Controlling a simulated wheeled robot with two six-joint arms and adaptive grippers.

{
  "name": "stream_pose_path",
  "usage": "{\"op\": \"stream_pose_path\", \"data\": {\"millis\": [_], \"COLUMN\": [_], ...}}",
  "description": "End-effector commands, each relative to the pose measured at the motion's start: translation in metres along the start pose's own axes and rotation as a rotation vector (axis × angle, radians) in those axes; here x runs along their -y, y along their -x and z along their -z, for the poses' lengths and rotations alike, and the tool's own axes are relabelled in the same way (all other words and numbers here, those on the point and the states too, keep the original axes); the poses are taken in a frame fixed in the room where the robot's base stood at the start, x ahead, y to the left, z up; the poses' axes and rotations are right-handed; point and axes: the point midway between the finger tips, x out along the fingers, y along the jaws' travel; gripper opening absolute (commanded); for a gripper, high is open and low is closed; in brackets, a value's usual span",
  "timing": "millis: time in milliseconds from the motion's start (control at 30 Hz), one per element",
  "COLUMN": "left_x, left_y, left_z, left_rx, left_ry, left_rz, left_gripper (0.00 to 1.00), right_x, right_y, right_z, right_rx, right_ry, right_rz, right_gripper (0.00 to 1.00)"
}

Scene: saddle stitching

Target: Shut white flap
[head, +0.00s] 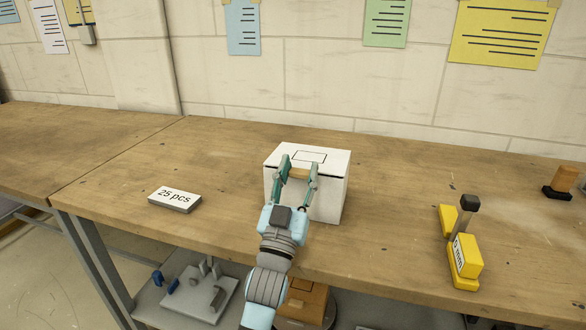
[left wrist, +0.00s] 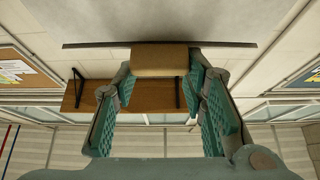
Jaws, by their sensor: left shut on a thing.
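A white box (head: 331,195) stands upright on the wooden bench. Its white flap (head: 322,156) lies across the top, with a dark rectangular outline on it; it looks about level, and I cannot tell whether it is fully shut. A tan tab (head: 298,174) sits at the flap's near edge. My left gripper (head: 299,170) reaches the box from the front, shut on this tab, one finger on each side. In the left wrist view the tab (left wrist: 165,59) is between the fingertips, beside a pale surface with a dark edge. My right gripper is not in view.
A grey block marked "25 pcs" (head: 175,199) lies left of the box. A yellow tool with a dark knob (head: 466,257) stands to the right, and a dark-based wooden item (head: 562,183) is at the far right. The bench (head: 400,190) is clear around the box.

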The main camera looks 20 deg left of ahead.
Motion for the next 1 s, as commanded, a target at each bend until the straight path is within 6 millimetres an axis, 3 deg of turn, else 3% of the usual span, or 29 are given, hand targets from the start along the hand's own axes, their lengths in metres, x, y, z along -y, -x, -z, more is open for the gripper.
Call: {"op": "stream_pose_path", "data": {"millis": [267, 300, 433, 833, 1000], "left_x": [0.0, 0.0, 0.0, 0.0, 0.001], "left_y": [0.001, 0.001, 0.001, 0.0, -0.009], "left_z": [-0.004, -0.004, -0.003, 0.0, 0.015], "left_rx": [0.011, 0.01, 0.008, 0.002, -0.002], "left_ry": [0.005, 0.006, 0.004, 0.002, 0.005], "left_rz": [0.0, 0.0, 0.0, 0.001, 0.005], "left_gripper": [0.0, 0.42, 0.6, 0.6, 0.6], "right_x": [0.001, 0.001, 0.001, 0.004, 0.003], "right_y": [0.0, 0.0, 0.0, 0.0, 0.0], "right_z": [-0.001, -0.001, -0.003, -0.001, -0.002], "right_rx": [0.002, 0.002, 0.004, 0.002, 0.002], "right_ry": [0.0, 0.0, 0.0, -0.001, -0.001], "right_rz": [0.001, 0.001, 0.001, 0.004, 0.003], "right_gripper": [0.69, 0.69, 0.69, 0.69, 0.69]}}
